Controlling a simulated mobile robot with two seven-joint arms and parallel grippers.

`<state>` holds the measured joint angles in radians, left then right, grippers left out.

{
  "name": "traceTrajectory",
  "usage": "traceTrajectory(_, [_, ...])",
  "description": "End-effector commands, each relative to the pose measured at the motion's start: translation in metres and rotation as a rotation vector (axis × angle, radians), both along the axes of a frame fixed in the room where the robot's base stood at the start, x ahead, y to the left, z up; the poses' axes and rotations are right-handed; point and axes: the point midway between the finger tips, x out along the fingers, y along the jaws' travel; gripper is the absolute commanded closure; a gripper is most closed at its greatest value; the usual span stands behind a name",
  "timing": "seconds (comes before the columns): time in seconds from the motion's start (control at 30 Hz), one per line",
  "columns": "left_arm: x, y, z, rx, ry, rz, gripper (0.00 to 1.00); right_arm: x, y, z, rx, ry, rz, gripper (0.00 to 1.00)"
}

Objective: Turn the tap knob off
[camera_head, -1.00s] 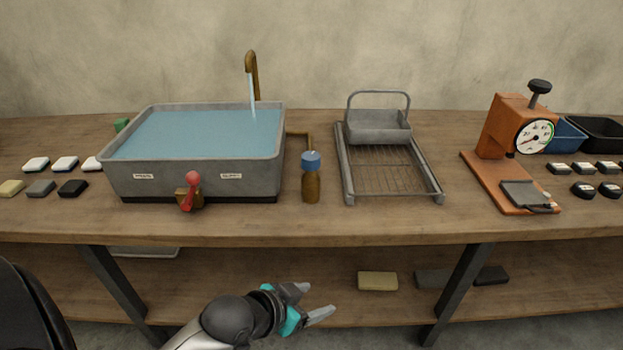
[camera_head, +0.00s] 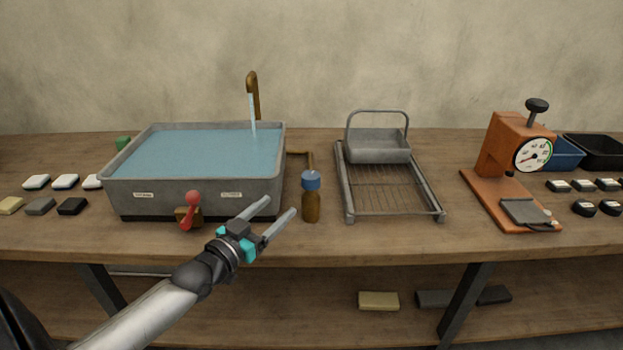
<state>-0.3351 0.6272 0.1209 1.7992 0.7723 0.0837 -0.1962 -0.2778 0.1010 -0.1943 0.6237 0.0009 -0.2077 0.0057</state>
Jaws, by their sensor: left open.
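The tap (camera_head: 253,95) is a brown spout behind the grey basin (camera_head: 195,192), and water runs from it into the basin. A blue knob (camera_head: 311,179) sits on an upright brown post (camera_head: 311,207) right of the basin, close to a thin brass pipe (camera_head: 310,158). A red lever (camera_head: 191,208) is on the basin's front. My left gripper (camera_head: 281,206) is open and empty. Its fingers point up and right, in front of the basin's right corner, just left of the brown post in the picture. My right gripper is not in view.
A wire rack (camera_head: 390,192) with a grey basket (camera_head: 377,146) stands right of the knob. An orange press with a dial (camera_head: 508,150) is farther right. Small blocks (camera_head: 65,181) lie at the left. The wooden bench front (camera_head: 400,240) is clear.

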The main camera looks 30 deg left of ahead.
Motion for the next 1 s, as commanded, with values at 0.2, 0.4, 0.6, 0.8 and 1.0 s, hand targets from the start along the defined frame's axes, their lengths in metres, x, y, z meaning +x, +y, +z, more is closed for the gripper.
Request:
traceTrajectory(0.2, [0.024, -0.001, 0.000, -0.001, -0.002, -0.001, 0.30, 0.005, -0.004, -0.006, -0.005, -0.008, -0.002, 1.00])
traceTrajectory(0.4, [0.050, -0.002, -0.001, -0.002, -0.001, -0.001, 0.30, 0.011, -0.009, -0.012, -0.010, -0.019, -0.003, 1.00])
traceTrajectory(0.6, [0.075, -0.003, -0.001, -0.001, 0.000, -0.002, 0.30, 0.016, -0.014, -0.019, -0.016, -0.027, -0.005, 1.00])
traceTrajectory(0.8, [0.101, -0.004, -0.001, -0.001, 0.000, -0.002, 0.30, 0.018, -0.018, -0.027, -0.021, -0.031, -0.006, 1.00])
traceTrajectory(1.0, [0.125, -0.005, -0.001, -0.001, 0.000, -0.002, 0.30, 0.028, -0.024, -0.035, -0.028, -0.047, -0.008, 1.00])
